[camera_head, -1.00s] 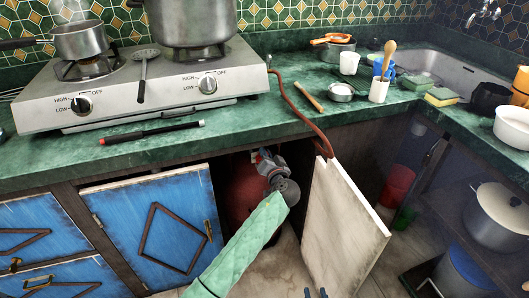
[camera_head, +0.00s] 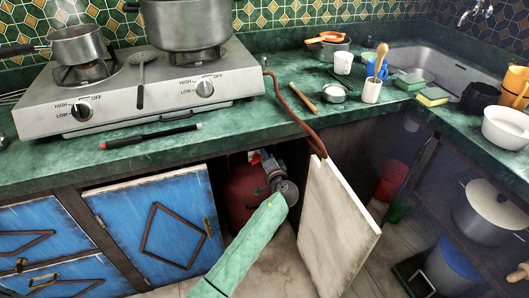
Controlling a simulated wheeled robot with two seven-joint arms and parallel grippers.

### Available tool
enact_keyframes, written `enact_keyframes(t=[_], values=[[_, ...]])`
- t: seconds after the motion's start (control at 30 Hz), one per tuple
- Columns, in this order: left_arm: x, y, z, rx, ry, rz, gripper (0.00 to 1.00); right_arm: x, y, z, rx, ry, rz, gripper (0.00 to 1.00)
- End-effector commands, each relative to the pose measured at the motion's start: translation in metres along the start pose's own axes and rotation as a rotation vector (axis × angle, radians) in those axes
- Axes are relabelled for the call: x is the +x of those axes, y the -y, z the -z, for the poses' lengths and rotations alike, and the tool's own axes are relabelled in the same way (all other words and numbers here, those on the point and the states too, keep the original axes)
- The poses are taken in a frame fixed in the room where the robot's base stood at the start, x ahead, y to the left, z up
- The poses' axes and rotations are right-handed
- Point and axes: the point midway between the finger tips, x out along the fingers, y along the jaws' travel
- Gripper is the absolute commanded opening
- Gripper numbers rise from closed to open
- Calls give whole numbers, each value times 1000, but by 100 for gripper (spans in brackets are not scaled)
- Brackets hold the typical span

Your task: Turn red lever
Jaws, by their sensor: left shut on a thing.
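My left gripper (camera_head: 272,168) reaches into the open cupboard below the counter, at the top of a dark red gas cylinder (camera_head: 240,192). It is shut on the red lever (camera_head: 255,157), of which only a small red part shows beside the jaws. The gripper and my green-sleeved left arm hide most of the lever and the cylinder's valve. My right gripper does not show clearly in the view.
A white cupboard door (camera_head: 335,228) stands open just right of my left arm. A red-brown hose (camera_head: 296,105) hangs from the hotplate (camera_head: 145,92) over the counter edge (camera_head: 240,140). A blue door (camera_head: 155,228) is at left.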

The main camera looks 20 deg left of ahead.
Motion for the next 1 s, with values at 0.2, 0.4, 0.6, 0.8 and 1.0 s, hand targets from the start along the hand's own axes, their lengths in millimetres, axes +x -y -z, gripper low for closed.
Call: enact_keyframes(t=[0.2, 0.4, 0.6, 0.8, 1.0], values=[[0, -4, 0, 165, -1, -1, 0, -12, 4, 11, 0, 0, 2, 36], [0, -8, -1, 270, 0, -1, 0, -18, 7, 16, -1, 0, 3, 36], [0, -10, -2, 327, 0, 0, 0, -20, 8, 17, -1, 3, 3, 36], [0, -12, -2, 346, 0, 0, 0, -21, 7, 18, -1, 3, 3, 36], [0, -12, -2, 347, 0, 0, 0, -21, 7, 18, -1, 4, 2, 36]])
